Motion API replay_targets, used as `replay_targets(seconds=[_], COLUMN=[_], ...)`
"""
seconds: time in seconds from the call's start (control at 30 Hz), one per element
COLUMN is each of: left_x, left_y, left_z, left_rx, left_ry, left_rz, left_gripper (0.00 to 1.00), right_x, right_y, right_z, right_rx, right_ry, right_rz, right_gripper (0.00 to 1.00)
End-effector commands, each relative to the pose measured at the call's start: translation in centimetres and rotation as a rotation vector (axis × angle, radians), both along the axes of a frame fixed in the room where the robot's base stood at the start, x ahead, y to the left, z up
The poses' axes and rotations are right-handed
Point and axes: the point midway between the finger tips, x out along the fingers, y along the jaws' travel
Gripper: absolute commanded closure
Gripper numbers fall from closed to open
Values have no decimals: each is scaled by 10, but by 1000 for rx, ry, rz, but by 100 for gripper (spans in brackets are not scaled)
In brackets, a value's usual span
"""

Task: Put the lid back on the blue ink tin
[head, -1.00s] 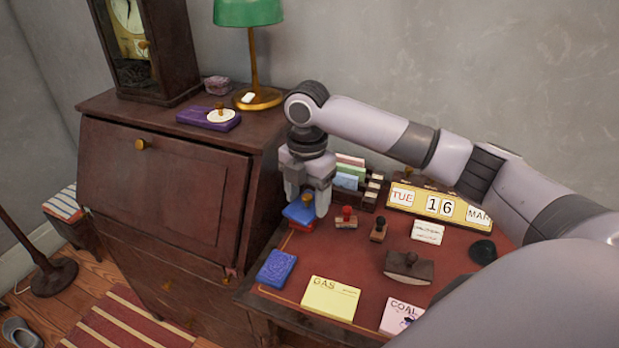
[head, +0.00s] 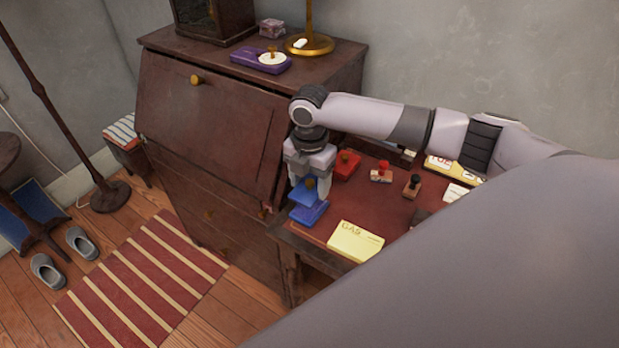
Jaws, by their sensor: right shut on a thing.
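My right gripper (head: 309,187) is shut on the blue lid (head: 304,196), with its fingers pointing down on either side of the lid's knob. The lid is directly over the blue ink tin (head: 311,213), which stands at the left front corner of the red-topped desk (head: 376,205). Part of the tin shows below the lid. I cannot tell whether the lid touches the tin or is a little above it. My left gripper is not in view.
A yellow GAS card (head: 355,241) lies in front. The dark bureau (head: 215,135) rises close on the left. My right arm hides much of the desk.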

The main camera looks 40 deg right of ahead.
Motion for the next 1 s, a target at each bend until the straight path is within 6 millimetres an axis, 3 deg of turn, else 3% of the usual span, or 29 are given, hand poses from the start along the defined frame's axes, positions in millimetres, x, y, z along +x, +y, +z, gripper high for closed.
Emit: replay_targets(seconds=[0.3,0.6,1.0], left_x=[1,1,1], left_y=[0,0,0], left_z=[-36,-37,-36], left_rx=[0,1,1], left_ry=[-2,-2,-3], left_rz=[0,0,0], left_gripper=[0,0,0], right_x=[0,0,0], right_y=[-1,0,0], right_z=[-30,-47,-48], right_rx=[-1,0,0], right_ry=[-1,-1,0], right_rz=[0,-2,-1], right_gripper=[67,67,67])
